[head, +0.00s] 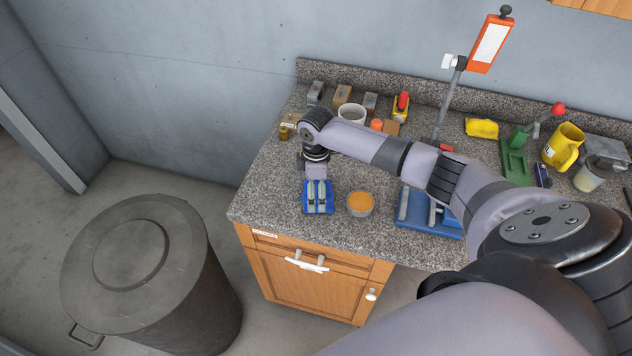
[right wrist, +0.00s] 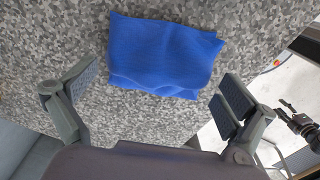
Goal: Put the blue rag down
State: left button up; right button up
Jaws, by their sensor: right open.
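The blue rag (head: 327,207) lies folded and flat on the speckled grey counter (head: 275,205), near its front left corner. It also shows whole in the right wrist view (right wrist: 163,52), with slightly rumpled edges. My right gripper (head: 317,196) is above the rag, and its fingers cover part of it in the head view. In the right wrist view my right gripper (right wrist: 158,88) has its two fingers wide apart, with nothing held between them. The rag appears to rest on the counter beyond the fingertips. My left gripper is not in view.
A bowl with orange contents (head: 360,203) stands just right of the rag. A blue tool (head: 415,215) lies farther right. A white cup (head: 352,114) and small blocks stand behind. A dark lidded bin (head: 135,250) stands on the floor at left. Bare counter lies left of the rag.

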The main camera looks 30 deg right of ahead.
notch_tip(320, 180, up, 12)
dwell(0.4)
jog(key=shift+w, duration=0.1)
jog(key=shift+c, duration=0.2)
grip_shut()
dwell(1.2)
dwell(0.8)
notch_tip(320, 180, up, 12)
jog(key=p, duration=0.3)
dwell(1.3)
dwell(0.4)
